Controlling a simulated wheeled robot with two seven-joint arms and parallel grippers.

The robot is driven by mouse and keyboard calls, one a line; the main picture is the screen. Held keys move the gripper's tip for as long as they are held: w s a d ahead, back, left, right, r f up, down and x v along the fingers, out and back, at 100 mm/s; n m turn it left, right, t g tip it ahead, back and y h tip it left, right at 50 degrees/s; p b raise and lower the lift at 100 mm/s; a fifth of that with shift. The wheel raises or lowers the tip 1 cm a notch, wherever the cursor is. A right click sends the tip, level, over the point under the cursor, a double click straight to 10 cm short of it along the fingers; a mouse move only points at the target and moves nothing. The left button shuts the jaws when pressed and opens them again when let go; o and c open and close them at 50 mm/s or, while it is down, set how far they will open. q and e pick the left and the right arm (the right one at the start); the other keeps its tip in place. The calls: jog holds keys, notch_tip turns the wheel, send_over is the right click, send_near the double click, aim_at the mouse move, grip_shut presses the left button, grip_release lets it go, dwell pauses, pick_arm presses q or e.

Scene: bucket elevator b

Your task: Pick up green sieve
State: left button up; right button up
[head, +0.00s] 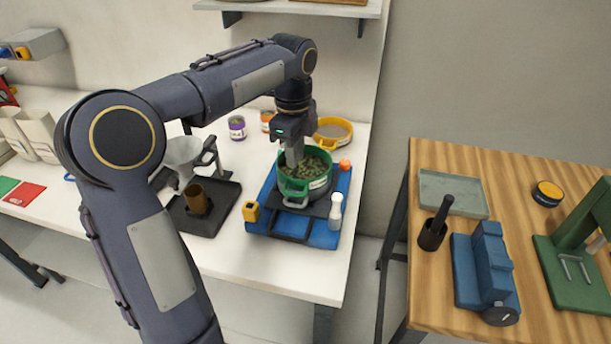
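The green sieve (318,189) is a round green-rimmed pan holding greenish pieces. It sits on a dark stand over a blue tray (262,220) on the white table. My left gripper (293,163) comes down from above at the sieve's left-back rim. Its fingers overlap the rim and the sieve's contents in the head view. I cannot tell whether they are closed on the rim or only beside it. My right gripper is not in view.
A yellow sieve (333,131) stands behind the green one. A white bottle (336,211), a yellow block (252,212) and an orange piece (345,165) are close around it. A funnel stand (189,158) is at left. A wooden table (390,290) stands at right, across a gap.

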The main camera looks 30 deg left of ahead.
aim_at(297, 189)
pick_arm(q)
jog(key=shift+w+a+f, duration=0.15)
jog(key=shift+w+f, duration=0.15)
jog(key=shift+f, duration=0.1)
jog(key=shift+m, duration=0.3)
notch_tip(297, 189, down, 7)
jog(key=shift+w+f, duration=0.1)
jog(key=shift+f, duration=0.05)
grip_shut()
